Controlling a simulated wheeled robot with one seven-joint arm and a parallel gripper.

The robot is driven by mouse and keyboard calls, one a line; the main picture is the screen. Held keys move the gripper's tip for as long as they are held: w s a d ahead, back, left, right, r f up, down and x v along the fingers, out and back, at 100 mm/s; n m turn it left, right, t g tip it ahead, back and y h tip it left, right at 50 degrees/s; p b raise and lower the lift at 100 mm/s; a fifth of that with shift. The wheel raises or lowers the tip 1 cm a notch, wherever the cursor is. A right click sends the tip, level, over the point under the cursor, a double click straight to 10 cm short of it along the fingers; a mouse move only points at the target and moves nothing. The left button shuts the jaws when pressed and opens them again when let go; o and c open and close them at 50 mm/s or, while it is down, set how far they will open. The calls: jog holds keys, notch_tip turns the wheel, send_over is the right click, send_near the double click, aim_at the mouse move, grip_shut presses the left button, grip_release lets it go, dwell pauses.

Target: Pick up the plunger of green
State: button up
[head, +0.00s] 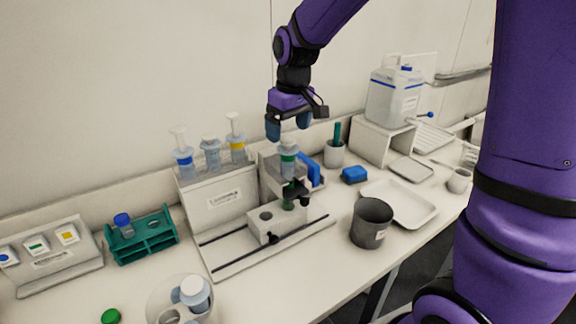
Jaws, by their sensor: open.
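The green plunger (288,157) is a pale upright cylinder with a green band. It stands in the grey press-like holder (270,170) at the middle of the bench. The fingertips appear to be above the plunger's top; exact contact cannot be told.
A white rack (222,200) to the left holds a blue-banded plunger (184,165), a clear piece and a yellow-banded plunger (237,150). A dark cup (371,222) and a white tray (412,191) stand to the right. A teal tube rack (142,246) is at left.

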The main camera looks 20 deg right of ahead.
aim_at(287, 139)
jog(key=shift+a+f, duration=0.15)
jog(key=shift+f, duration=1.7)
jog(key=c, duration=1.2)
